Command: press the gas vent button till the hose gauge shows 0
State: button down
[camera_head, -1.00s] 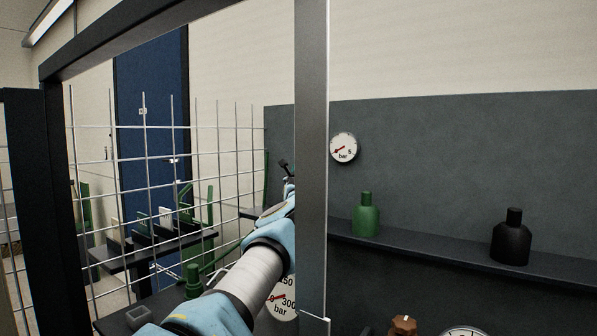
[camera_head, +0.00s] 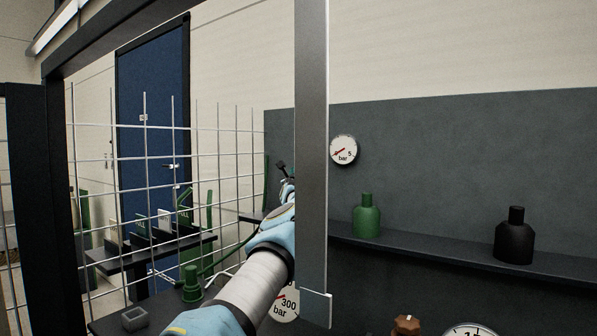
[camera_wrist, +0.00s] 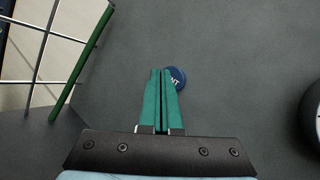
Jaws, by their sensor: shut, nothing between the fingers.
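My gripper (camera_wrist: 161,72) has two green fingers pressed together with nothing between them. A round blue button (camera_wrist: 177,77) with white letters ending in "NT" is on the grey panel at the fingertips. The fingers cover its left part, and I cannot tell whether they touch it. In the head view my arm and a grey post hide the button. A white gauge marked "bar" and 5 (camera_head: 343,150) hangs on the grey wall panel. Its red needle points to the lower left, near the low end. I cannot read it exactly.
A grey upright post (camera_head: 312,150) stands in front of my arm. A wire mesh fence (camera_head: 157,128) is at the left. A 300 bar gauge (camera_head: 287,304) is partly hidden behind my arm. A green bottle (camera_head: 367,218) and a black bottle (camera_head: 515,240) stand on a shelf.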

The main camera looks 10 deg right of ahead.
jog(key=shift+s+a+f+b, duration=0.1)
jog(key=shift+s+b, duration=0.05)
jog(key=shift+b, duration=0.6)
jog(key=s+a+b, duration=0.1)
jog(key=b, duration=0.3)
jog(key=s+a+b, duration=0.2)
jog(key=b, duration=0.3)
jog(key=shift+a, duration=0.25)
jog(key=shift+s, duration=0.15)
